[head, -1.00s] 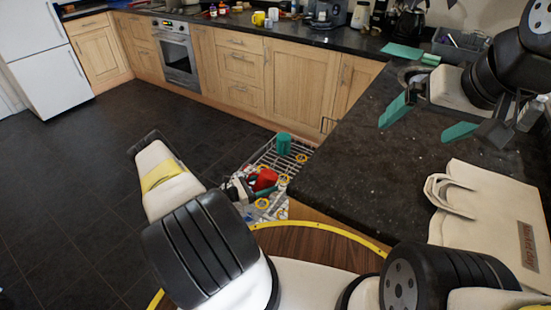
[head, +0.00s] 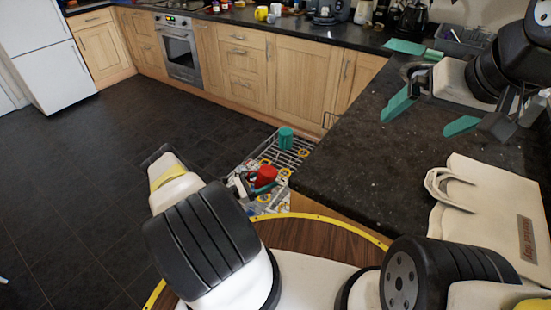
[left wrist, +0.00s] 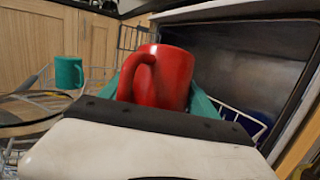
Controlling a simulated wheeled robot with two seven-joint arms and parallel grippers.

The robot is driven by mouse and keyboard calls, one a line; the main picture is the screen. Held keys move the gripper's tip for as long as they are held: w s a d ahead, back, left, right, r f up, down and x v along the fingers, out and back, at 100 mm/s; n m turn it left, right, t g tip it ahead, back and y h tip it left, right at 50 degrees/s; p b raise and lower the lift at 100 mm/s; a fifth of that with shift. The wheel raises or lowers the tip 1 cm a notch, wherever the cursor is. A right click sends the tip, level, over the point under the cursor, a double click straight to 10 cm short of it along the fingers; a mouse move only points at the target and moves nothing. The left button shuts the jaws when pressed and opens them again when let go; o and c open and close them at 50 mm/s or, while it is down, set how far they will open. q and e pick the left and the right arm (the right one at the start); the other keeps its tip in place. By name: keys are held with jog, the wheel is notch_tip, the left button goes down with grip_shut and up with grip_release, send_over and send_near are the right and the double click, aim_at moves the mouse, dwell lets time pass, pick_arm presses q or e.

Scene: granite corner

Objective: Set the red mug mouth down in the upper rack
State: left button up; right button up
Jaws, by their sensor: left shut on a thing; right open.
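The red mug (head: 263,174) is held by my left gripper (head: 260,186), low over the wire racks beside the counter. In the left wrist view the red mug (left wrist: 172,76) sits between the teal fingers, its handle to the left. I cannot tell which end is its mouth. The wire rack (head: 299,150) shows around a teal mug (head: 286,138), which stands apart from the red one; the teal mug also shows in the left wrist view (left wrist: 68,72). My right gripper (head: 430,115) is open and empty above the dark counter.
The left wrist view shows a dark, open machine interior (left wrist: 235,50) behind the red mug. A dark counter (head: 350,160) borders the racks on the right, with a cream bag (head: 490,215) on it. The floor (head: 75,180) at left is clear.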

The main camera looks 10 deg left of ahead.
pick_arm(q)
jog(key=o, duration=1.7)
notch_tip(320, 180, down, 5)
jog(key=shift+d+f+g+y, duration=0.15)
jog(key=shift+g+y, duration=0.25)
jog(key=shift+y, duration=0.6)
jog(key=shift+c, duration=0.2)
jog(key=o, duration=0.3)
jog(key=shift+w+a+n, duration=0.1)
jog(key=shift+a+n, duration=0.1)
jog(key=shift+n, duration=0.1)
jog(key=shift+o, duration=0.5)
jog(key=shift+d+f, duration=0.1)
jog(key=shift+d, duration=0.15)
jog(key=shift+r, duration=0.25)
jog(key=r, duration=1.5)
jog(key=shift+w+d+r, duration=0.1)
jog(key=shift+w+r, duration=0.05)
jog(key=shift+w, duration=0.2)
jog(key=s+d+r+g+y, duration=0.1)
jog(key=d+r+g+y, duration=0.2)
jog(key=r, duration=0.6)
jog(key=s+d+r+g+y, duration=0.2)
jog(key=d+r+g, duration=0.1)
jog(key=r, duration=0.6)
jog(key=shift+r+m+y, duration=0.15)
jog(key=shift+m+y, duration=0.25)
jog(key=shift+s+r, duration=0.1)
